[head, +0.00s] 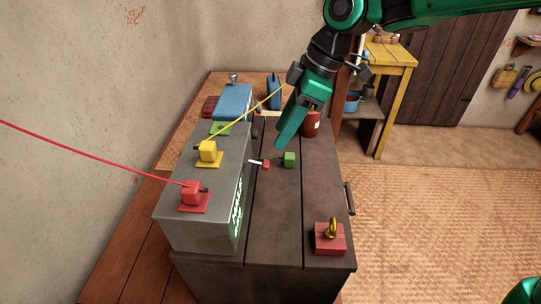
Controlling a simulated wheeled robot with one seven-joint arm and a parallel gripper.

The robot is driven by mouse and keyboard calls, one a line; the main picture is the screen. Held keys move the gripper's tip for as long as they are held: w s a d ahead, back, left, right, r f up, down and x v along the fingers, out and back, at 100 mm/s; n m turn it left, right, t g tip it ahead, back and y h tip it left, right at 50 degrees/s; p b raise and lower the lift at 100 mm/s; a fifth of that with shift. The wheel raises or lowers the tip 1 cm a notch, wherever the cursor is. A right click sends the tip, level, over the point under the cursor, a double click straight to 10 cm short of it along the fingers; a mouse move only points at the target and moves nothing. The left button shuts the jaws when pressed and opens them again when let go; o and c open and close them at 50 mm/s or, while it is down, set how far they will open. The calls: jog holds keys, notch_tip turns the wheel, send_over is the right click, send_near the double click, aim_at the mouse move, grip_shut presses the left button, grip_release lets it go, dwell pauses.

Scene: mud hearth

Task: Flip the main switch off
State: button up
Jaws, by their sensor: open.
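A red square block with an upright brass key-like handle (329,237) sits at the near right of the dark wooden chest top (285,215). It looks like the main switch, though no label on it is readable. My gripper (292,122) is open and empty, above the far middle of the chest. It points down and left, far from the red block. One finger shows clearly; the other is mostly hidden. A large grey box (203,232) stands on the left of the chest, with a red clamp (193,194) and a yellow clamp (207,152) on top, each with a cable.
A small green block (289,159) and a small red piece with a white end (260,163) lie near mid-chest. A red mug (310,124) stands behind my gripper. A blue case (233,101) lies at the back. The chest top around the red block is clear.

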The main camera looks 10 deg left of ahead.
aim_at(266, 162)
jog(key=x, duration=0.9)
jog(key=shift+w+f, duration=0.1)
jog(key=shift+f, duration=0.2)
jog(key=shift+c, duration=0.6)
